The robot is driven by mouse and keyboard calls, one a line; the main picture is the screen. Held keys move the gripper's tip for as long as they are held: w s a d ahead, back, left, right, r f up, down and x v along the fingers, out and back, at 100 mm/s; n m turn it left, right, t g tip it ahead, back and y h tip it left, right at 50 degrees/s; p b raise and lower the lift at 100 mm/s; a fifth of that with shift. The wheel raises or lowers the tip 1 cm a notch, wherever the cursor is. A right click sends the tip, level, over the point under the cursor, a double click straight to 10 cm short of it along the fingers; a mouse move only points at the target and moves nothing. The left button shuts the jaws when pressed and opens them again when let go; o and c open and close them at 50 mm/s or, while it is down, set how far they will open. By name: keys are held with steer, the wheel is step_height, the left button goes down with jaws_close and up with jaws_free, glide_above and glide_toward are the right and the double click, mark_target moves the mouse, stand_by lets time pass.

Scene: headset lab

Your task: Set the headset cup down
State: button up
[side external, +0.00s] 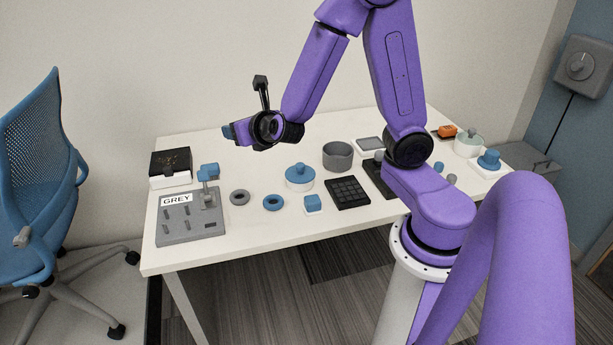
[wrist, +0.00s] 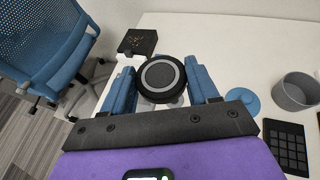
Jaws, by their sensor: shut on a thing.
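My gripper (wrist: 162,82) is shut on the headset cup (wrist: 158,76), a round black disc with a grey ring on its face, held between the two blue fingers in the wrist view. In the side external view my gripper (side external: 230,132) is above the left part of the white table, clear of its surface. The cup cannot be made out there. A grey board with a GREY label and short pegs (side external: 183,228) lies at the table's front left. A stand with a blue top (side external: 208,170) rises at its back right corner.
A black-topped box (side external: 170,163) stands behind the board. A grey ring (side external: 240,198), a blue ring (side external: 273,202), a blue-lidded pot (side external: 300,180), a blue-topped block (side external: 312,204), a black keypad (side external: 347,192) and a grey bowl (side external: 338,158) stand to the right. The back left table is bare.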

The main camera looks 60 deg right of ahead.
steer(key=s+d+f+m+g+h, duration=0.2)
steer(key=d+f+m+g+h, duration=0.3)
steer(key=d, duration=0.7)
steer(key=s+d+f+m+g+h, duration=0.25)
steer(key=d+f+m+g, duration=0.35)
steer(key=d, duration=0.6)
steer(key=t, duration=0.2)
glide_above(290, 155)
steer(key=shift+n, duration=0.3)
steer(key=f, duration=1)
steer(key=shift+s+a+f, duration=0.2)
steer(key=shift+f, duration=0.2)
steer(key=shift+w+d+f, duration=0.1)
steer(key=shift+w+f, duration=0.05)
steer(key=shift+f, duration=1.65)
steer(key=shift+f, duration=0.1)
steer(key=o, duration=1.1)
